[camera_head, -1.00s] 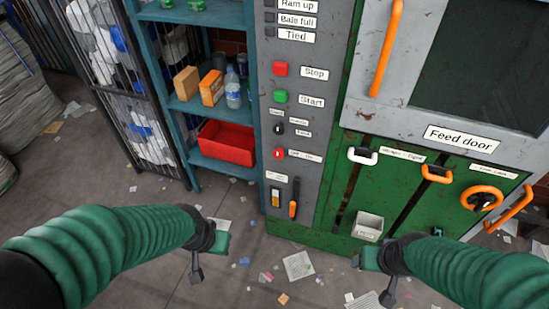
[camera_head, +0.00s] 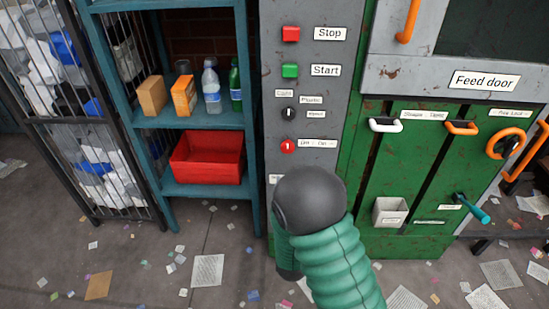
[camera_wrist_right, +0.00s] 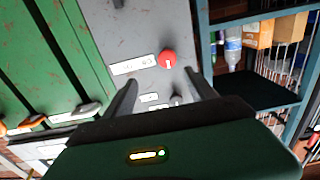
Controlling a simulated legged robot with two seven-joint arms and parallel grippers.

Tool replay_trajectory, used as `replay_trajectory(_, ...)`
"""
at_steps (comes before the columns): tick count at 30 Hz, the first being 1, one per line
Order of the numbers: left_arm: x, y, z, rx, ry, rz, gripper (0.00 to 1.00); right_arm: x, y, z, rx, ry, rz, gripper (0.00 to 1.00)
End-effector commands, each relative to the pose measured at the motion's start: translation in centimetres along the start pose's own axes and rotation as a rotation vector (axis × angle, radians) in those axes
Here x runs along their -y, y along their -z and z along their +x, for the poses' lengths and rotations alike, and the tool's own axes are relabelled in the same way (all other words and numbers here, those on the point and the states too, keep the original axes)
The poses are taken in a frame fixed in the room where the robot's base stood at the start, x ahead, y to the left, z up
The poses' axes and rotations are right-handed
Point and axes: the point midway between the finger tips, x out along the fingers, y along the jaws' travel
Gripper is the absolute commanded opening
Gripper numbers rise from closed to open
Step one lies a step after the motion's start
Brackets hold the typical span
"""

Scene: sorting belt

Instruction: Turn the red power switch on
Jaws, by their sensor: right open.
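The red power switch (camera_head: 287,146) is a round red knob low on the grey control panel (camera_head: 345,95), with an off/on label (camera_head: 318,144) to its right. The knob's setting is too small to read. It also shows in the right wrist view (camera_wrist_right: 167,58), with that picture turned about upside down. My right gripper (camera_wrist_right: 160,82) is open and empty, its two dark fingers pointing at the panel. The knob appears just beyond and between the fingertips; I see no contact. In the head view my right arm hides this gripper. My left gripper is out of view.
A red stop button (camera_head: 291,34), a green start button (camera_head: 290,71) and a black knob (camera_head: 288,113) are above the switch. A blue shelf (camera_head: 160,122) with a red bin (camera_head: 207,157) stands left. The green machine front (camera_head: 400,165) with handles is right.

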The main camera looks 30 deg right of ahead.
Motion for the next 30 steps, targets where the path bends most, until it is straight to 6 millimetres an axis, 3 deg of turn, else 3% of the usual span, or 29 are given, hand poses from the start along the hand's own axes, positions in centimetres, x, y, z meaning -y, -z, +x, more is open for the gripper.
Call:
replay_trajectory(6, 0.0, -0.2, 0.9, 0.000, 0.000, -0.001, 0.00, 1.1, 0.3, 5.2, -0.009, 0.002, -0.009, 0.65)
replay_trajectory(16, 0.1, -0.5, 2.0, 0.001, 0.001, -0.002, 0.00, 0.7, 0.1, 12.9, -0.005, 0.003, -0.005, 0.65)
replay_trajectory(21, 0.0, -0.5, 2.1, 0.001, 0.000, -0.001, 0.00, 0.8, 0.3, 14.2, -0.003, 0.005, -0.007, 0.65)
replay_trajectory(28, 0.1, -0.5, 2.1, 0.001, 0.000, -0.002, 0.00, 1.1, 0.5, 14.1, -0.005, 0.006, -0.010, 0.65)
replay_trajectory(30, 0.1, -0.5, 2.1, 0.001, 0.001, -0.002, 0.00, 1.1, 0.4, 14.1, -0.004, 0.006, -0.010, 0.56)
